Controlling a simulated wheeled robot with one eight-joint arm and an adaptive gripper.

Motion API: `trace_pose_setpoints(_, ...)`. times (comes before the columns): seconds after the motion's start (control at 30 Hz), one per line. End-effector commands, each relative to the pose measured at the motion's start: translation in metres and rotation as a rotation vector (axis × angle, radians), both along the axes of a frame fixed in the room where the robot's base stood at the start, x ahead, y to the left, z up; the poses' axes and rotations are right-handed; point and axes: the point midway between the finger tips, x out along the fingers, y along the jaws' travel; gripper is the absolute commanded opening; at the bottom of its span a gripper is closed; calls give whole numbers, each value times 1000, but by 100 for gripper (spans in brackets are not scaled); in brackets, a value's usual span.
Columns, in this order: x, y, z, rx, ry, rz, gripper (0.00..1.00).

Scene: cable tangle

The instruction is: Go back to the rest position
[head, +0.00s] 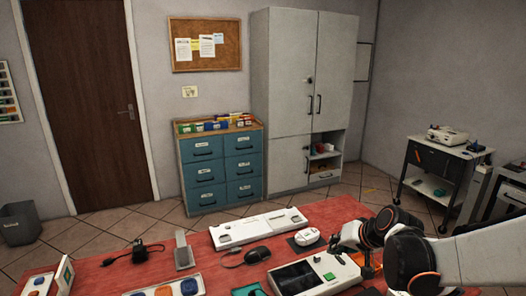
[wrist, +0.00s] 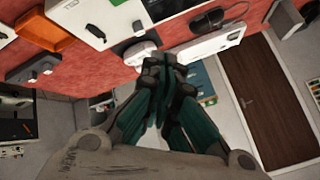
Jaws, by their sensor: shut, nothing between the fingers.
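My gripper (wrist: 160,65) shows in the wrist view with its dark green fingers drawn together and nothing between them. In that view it is in front of the red table (wrist: 70,70), and I cannot tell its height above the top. In the head view my arm comes in from the right over the right part of the red table (head: 110,275). My fingertips cannot be made out clearly there.
On the table are a black adapter with a cable (head: 140,251), a grey stand (head: 183,251), a long white tray (head: 258,229), a black mouse (head: 257,255), a white case (head: 307,237) and a white device with a screen (head: 300,279). A trolley (head: 437,170) stands at the right.

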Motion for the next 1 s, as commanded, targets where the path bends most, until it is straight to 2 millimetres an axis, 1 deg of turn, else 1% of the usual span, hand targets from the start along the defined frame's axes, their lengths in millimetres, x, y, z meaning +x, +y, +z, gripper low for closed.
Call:
trace_pose_setpoints(0.03,-12,5,12,-18,0,6,0)
trace_pose_setpoints(0.2,-49,15,41,-81,-1,20,0)
trace_pose_setpoints(0.4,-96,23,67,-155,-4,37,0)
trace_pose_setpoints(0.5,-122,26,75,-193,-5,46,0)
trace_pose_setpoints(0.67,-164,26,81,-261,-1,63,0)
trace_pose_setpoints(0.8,-200,23,78,-325,10,77,0)
trace_pose_setpoints(0.9,-222,20,75,-367,18,86,0)
trace_pose_setpoints(1.0,-237,16,71,-399,25,91,0)
